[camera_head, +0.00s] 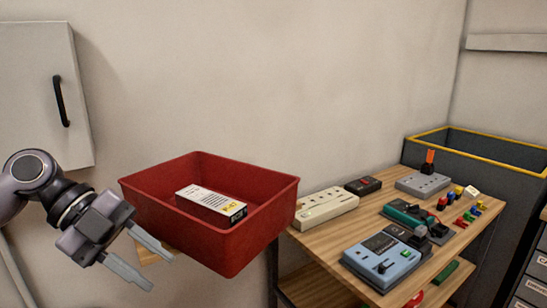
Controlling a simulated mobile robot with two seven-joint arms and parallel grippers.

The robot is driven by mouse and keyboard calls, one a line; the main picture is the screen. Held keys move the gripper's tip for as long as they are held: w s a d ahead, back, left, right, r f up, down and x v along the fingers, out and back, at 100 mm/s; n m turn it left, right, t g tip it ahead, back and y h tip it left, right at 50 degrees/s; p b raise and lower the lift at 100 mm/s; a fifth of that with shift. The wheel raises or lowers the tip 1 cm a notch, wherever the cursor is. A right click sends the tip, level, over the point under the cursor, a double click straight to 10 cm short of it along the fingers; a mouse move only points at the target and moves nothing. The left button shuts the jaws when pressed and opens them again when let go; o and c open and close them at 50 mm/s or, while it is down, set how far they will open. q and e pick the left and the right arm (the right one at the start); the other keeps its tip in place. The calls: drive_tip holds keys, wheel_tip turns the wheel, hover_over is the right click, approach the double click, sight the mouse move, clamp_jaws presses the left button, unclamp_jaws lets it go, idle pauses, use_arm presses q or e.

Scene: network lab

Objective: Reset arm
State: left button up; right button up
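My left gripper (140,258) is at the lower left, in front of the left side of a red bin (243,240). Its two fingers are apart and nothing shows between them. The red bin holds a white box (209,202) with dark print and a yellow mark at one end. Whether the fingers touch the bin cannot be told from this view. My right gripper is not in view.
A wooden table (343,243) at the right bears a white power strip (326,207), a blue device (386,260), a grey block (423,184) and several small coloured parts. A dark yellow-rimmed bin (480,141) stands behind. A grey cabinet (32,90) is at the left.

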use_arm(q)
drive_tip(key=w+a+f+n+t+h, duration=0.1)
drive_tip(key=a+f+n+t, duration=0.1)
drive_tip(key=f+n+t, duration=0.5)
drive_tip(key=w+a+f+n+t+h, duration=0.2)
drive_tip(key=a+f+n+t, duration=0.15)
drive_tip(key=f+t, duration=0.4)
drive_tip(key=s+a+f+n+g+y, duration=0.25)
drive_tip(key=s+a+f+y, duration=0.45)
drive_tip(key=f, duration=0.4)
drive_tip(key=s+a+f+n+g+y, duration=0.25)
drive_tip(key=s+a+f+y, duration=0.25)
drive_tip(key=s+a+f, duration=0.45)
drive_tip(key=d+n+t+h+p, duration=0.1)
drive_tip(key=d+n+p, duration=0.3)
drive_tip(key=d+n, duration=0.5)
drive_tip(key=d+t, duration=0.1)
drive_tip(key=d, duration=0.9)
drive_tip(key=shift+w+d+r+n, duration=0.15)
drive_tip(key=shift+d+r+n, duration=0.15)
drive_tip(key=shift+n, duration=0.05)
